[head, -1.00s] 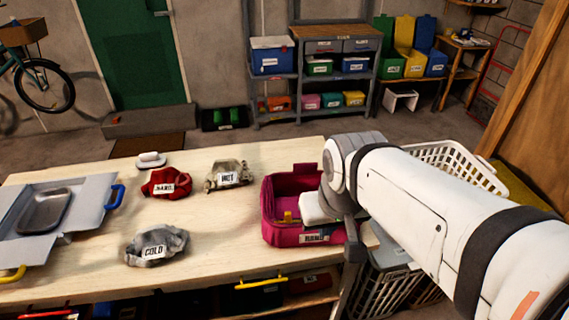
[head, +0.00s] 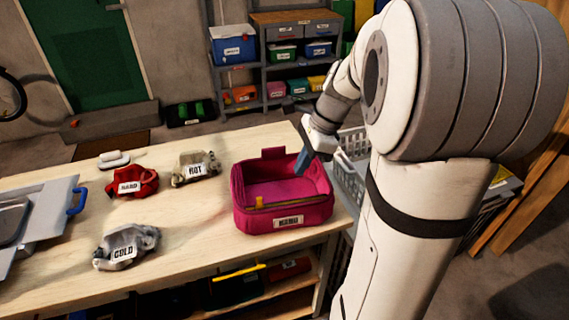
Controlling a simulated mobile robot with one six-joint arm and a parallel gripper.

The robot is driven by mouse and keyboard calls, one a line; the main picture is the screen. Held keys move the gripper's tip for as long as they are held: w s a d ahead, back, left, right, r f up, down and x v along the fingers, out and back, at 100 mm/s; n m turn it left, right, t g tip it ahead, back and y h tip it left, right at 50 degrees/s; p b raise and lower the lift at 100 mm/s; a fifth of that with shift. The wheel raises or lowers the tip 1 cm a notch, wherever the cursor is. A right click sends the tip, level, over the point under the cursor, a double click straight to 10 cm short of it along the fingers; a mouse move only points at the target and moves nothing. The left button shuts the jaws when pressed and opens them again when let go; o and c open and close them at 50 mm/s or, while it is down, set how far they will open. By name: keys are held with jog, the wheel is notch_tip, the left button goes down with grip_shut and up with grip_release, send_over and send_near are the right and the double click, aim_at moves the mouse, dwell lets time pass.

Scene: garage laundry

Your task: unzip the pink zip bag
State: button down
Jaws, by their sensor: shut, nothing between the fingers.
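The pink zip bag (head: 282,215) sits upright at the right end of the wooden table. Its top is open and the pink inside shows. A yellow zip pull (head: 259,202) is at the front left of its rim, and a white label is on its front. My gripper (head: 304,165) is over the bag's back right rim, pointing down. It is shut with nothing in it. I cannot tell whether its tip touches the rim.
Red (head: 132,183), tan (head: 195,168) and grey (head: 126,246) labelled cloth bundles lie left of the bag. A grey metal case (head: 40,215) with a blue handle is at the far left. A laundry basket (head: 350,180) stands beyond the table's right end. Bare tabletop lies around the bag.

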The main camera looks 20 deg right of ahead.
aim_at(264, 207)
jog(key=x, duration=0.9)
jog(key=shift+s, duration=0.15)
jog(key=a, duration=0.1)
jog(key=a+p, duration=0.1)
jog(key=shift+w+a+r, duration=0.2)
jog(key=shift+a, duration=0.1)
jog(key=shift+w+a, duration=0.1)
jog(key=shift+a, duration=0.55)
